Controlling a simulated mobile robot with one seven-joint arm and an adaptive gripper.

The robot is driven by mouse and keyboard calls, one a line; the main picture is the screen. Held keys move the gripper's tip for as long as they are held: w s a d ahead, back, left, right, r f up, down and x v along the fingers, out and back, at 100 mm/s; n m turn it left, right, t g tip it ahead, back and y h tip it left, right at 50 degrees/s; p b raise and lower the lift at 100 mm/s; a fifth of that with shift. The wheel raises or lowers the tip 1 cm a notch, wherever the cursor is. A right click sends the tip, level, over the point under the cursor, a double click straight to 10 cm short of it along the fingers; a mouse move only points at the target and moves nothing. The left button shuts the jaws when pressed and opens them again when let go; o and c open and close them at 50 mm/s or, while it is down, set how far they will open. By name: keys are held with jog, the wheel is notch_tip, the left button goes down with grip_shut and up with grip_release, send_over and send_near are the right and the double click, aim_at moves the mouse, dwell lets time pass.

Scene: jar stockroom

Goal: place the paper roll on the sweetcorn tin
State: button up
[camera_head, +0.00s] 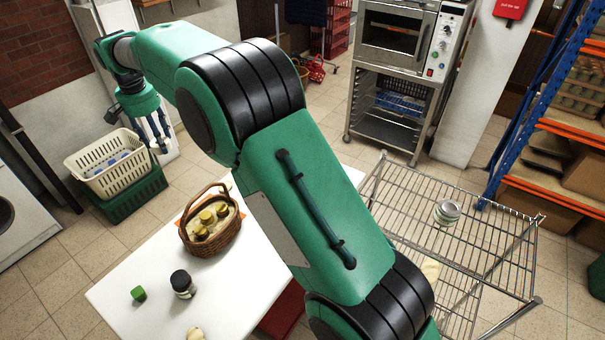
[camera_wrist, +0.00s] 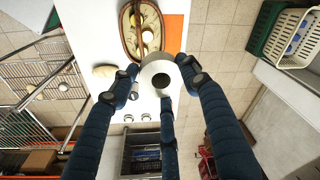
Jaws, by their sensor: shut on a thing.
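My gripper (camera_wrist: 158,88) is shut on the paper roll (camera_wrist: 152,74), a pale cylinder with a dark round hole facing the wrist camera. In the head view my gripper (camera_head: 153,128) hangs at the upper left, raised and away from the white table; the roll is largely hidden by the fingers there. A short silvery tin with a pale greenish label (camera_head: 447,212) stands upright on the wire rack at the right. It looks like the sweetcorn tin, but I cannot read its label. My gripper is far from it.
The wire rack (camera_head: 500,222) has free room around the tin. A cream crate (camera_head: 95,180) stands below my gripper.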

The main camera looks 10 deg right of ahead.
jog(key=d+r+m+p, duration=0.25)
jog(key=d+m, duration=0.25)
jog(key=d, duration=3.3)
jog(key=s+d+m+h+p, duration=0.1)
jog(key=s+d+m, duration=0.1)
jog(key=s+d, duration=0.7)
jog(key=s+d+m, duration=0.2)
jog(key=s+d, duration=0.3)
jog(key=d, duration=0.8)
jog(key=s+d+f+m+p, duration=0.1)
jog(key=s+d+f+m, duration=0.1)
jog(key=s+d, duration=0.5)
jog(key=s+d+f+m+g+p, duration=0.1)
jog(key=s+d, duration=0.2)
jog(key=s, duration=0.9)
jog(key=s+d+f+m+p, duration=0.1)
jog(key=s+d+f+m, duration=0.1)
jog(key=s+d, duration=0.5)
jog(key=shift+s+a+f, duration=0.3)
jog(key=shift+s+f, duration=0.1)
jog(key=shift+f, duration=0.45)
jog(key=shift+s+a+f, duration=0.3)
jog(key=shift+s+f, duration=0.1)
jog(key=shift+f, duration=0.45)
jog(key=shift+s+a+f, duration=0.3)
jog(key=shift+s+f, duration=0.1)
jog(key=shift+f, duration=0.45)
